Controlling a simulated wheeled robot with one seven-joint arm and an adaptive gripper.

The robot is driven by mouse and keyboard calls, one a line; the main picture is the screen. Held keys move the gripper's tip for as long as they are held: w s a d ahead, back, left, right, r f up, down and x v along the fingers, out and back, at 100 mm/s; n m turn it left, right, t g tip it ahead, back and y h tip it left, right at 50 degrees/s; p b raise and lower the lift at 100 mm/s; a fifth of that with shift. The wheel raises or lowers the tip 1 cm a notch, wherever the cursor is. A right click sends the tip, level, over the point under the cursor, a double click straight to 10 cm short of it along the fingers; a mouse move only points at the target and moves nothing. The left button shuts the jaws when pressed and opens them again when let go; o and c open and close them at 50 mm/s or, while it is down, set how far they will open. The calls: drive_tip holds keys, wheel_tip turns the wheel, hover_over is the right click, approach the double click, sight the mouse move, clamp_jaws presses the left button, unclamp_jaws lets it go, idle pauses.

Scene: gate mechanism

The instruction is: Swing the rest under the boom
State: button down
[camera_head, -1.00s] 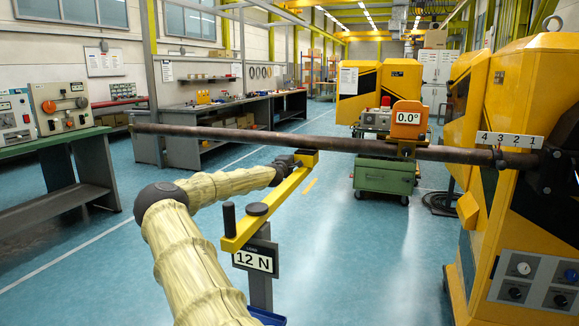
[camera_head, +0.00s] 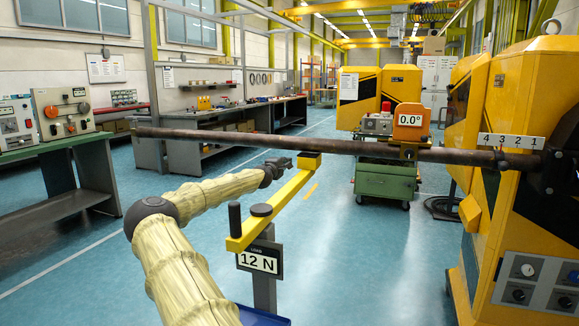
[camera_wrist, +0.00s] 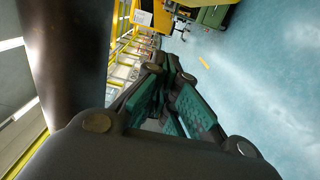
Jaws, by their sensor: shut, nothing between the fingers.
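The boom (camera_head: 240,137) is a long dark pipe that runs level across the head view from the pivot at the right. A 0.0° sign (camera_head: 408,118) sits on it. The rest (camera_head: 275,204) is a yellow arm on a post with a 12 N display (camera_head: 258,262). Its far end pad (camera_head: 309,160) lies under the boom in the picture; contact cannot be told. A black handle (camera_head: 235,218) stands at its near end. My gripper (camera_head: 282,164) is just left of the pad, apart from it, shut and empty. In the wrist view the boom (camera_wrist: 68,50) passes close beside my gripper (camera_wrist: 165,85).
A yellow machine (camera_head: 530,130) with a 4-3-2-1 scale (camera_head: 507,141) stands at the right. A green cart (camera_head: 385,180) is behind the boom. Workbenches (camera_head: 190,140) line the left.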

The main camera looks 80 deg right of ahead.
drive_tip(key=w+a, duration=0.3)
drive_tip(key=a, duration=0.4)
drive_tip(key=shift+f+p, duration=0.3)
drive_tip(key=shift+f, duration=0.15)
